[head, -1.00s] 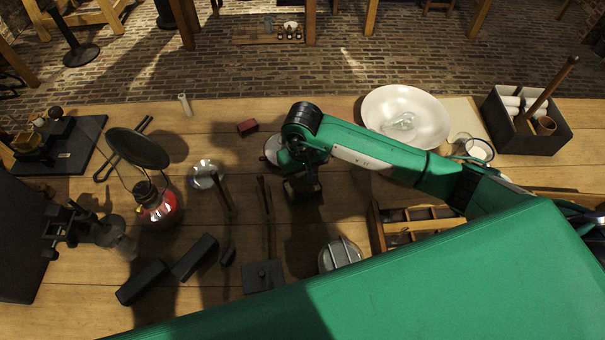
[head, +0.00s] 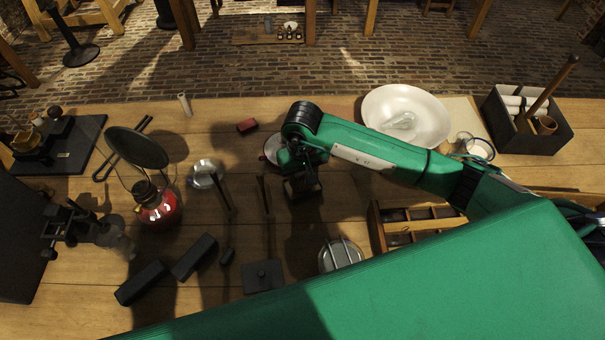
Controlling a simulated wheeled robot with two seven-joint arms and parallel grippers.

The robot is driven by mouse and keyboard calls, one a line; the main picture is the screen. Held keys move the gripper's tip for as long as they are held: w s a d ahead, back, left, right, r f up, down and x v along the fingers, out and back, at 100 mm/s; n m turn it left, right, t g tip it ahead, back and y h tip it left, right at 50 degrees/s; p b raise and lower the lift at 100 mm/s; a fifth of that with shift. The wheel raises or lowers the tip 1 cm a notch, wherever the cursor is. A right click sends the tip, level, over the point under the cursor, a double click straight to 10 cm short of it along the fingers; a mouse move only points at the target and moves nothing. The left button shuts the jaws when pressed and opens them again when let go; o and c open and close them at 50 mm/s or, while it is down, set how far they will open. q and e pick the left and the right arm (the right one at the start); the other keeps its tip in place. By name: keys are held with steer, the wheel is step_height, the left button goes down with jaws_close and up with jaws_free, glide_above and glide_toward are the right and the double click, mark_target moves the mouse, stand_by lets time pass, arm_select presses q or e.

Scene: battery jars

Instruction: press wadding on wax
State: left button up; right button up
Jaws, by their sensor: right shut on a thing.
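My right gripper (head: 302,187) points down over the middle of the table, below the green wrist of my right arm. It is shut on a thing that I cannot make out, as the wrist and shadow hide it. A round pale dish or jar rim (head: 272,149) shows partly behind the wrist, just left of it. I cannot tell wadding or wax apart in this view, nor whether the gripper touches anything below. My left gripper is not in view.
A red lamp (head: 157,208) with a dark round plate above stands at left. A white bowl (head: 432,108) and a dark crate (head: 545,143) are at back right. A wooden compartment box (head: 377,236) and a round metal tin (head: 341,255) lie nearer. Dark blocks (head: 195,257) lie front left.

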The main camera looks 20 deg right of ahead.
mark_target(303, 174)
steer(key=shift+s+f+b, duration=0.1)
steer(key=shift+b, duration=0.2)
stand_by(1.0)
steer(key=shift+r+p, duration=0.3)
steer(key=shift+r, duration=0.45)
steer(key=shift+r+p, duration=0.8)
steer(key=shift+r, duration=2.05)
